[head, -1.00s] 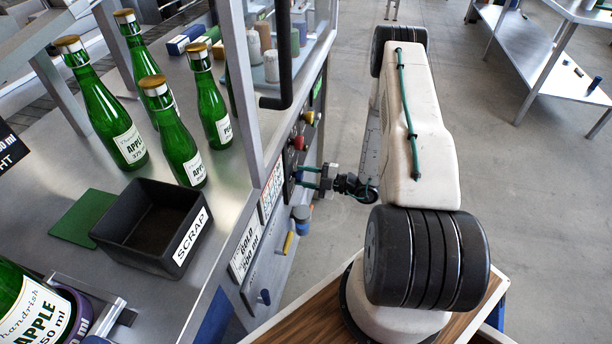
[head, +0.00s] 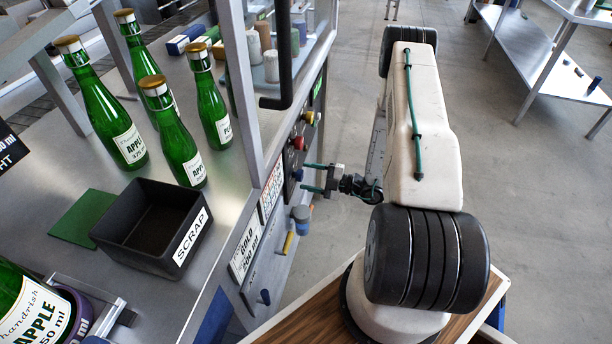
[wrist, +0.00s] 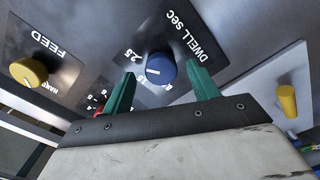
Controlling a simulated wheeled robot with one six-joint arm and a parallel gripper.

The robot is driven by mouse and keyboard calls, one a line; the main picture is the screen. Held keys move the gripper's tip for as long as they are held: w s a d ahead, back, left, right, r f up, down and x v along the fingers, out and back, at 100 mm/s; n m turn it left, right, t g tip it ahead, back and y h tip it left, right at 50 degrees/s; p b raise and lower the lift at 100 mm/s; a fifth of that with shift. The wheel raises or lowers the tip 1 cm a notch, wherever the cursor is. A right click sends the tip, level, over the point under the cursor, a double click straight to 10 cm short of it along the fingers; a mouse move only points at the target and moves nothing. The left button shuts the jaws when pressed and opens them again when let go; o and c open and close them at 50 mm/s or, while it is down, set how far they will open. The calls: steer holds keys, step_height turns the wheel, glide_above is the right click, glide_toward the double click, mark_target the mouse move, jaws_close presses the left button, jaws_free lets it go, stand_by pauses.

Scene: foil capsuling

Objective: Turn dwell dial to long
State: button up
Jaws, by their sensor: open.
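The dwell dial (wrist: 160,68) is a round blue knob with a white pointer line, on a dark plate marked "DWELL sec" in the wrist view. In the head view the blue dial (head: 298,174) shows small on the machine's side panel. My gripper (wrist: 161,71) is open, with one green finger on each side of the dial in the picture. In the head view my gripper (head: 305,177) stands just off the panel, with the dial apparently free of the fingers.
A yellow feed knob (wrist: 28,71) is left of the dial, and a yellow handle (wrist: 287,101) is at the right. A red button (head: 297,143) is on the same panel. Green bottles (head: 172,130) and a black scrap bin (head: 150,225) stand on the bench. Open floor lies right of my arm.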

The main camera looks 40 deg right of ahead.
steer(key=v, duration=0.6)
stand_by(0.4)
